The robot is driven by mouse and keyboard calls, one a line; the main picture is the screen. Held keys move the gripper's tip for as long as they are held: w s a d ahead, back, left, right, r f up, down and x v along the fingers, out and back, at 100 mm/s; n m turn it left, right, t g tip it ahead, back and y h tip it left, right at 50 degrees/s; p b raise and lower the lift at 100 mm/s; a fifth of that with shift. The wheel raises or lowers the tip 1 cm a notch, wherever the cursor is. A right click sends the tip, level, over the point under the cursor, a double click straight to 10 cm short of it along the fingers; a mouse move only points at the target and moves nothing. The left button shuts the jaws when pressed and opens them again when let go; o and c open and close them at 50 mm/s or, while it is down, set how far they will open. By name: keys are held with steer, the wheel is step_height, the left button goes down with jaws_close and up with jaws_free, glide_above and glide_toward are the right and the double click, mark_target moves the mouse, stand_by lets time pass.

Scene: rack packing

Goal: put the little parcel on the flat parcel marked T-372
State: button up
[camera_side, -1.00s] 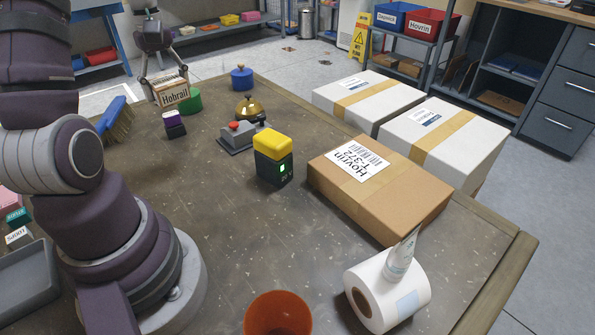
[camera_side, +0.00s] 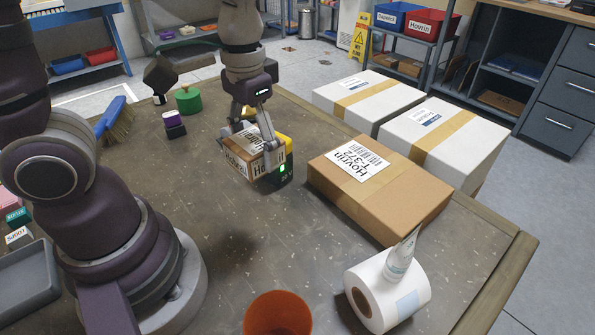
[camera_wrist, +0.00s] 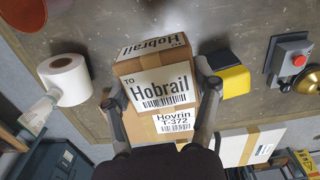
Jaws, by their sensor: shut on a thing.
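The little parcel (camera_side: 236,158), a brown box with a white Hobrail label, is in my gripper (camera_side: 257,140) in the side view. It hangs above the table, partly covering the yellow-and-black device, left of the flat parcel. In the wrist view my gripper (camera_wrist: 160,93) has one finger on each side of the little parcel (camera_wrist: 155,55). The flat parcel marked T-372 (camera_side: 400,205) is a wide brown box with a tape strip and a Hovrin label, lying right of my gripper. It is partly hidden behind the little parcel in the wrist view, where its label (camera_wrist: 174,122) shows.
The yellow-and-black device (camera_side: 285,168) stands between the held parcel and the flat parcel. A label roll (camera_side: 400,295) with a tube on it is in front of the flat parcel. An orange cup (camera_side: 278,315) is at the front. White boxes (camera_side: 440,140) stand behind.

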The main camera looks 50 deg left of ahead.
steer(key=shift+s+d+f+m, duration=0.15)
steer(key=shift+s+d+m, duration=0.2)
steer(key=shift+d+m, duration=0.15)
step_height(320, 180, down, 5)
glide_above(345, 181)
steer(key=shift+f, duration=2.4)
steer(key=o, duration=1.2)
steer(key=shift+f, duration=0.15)
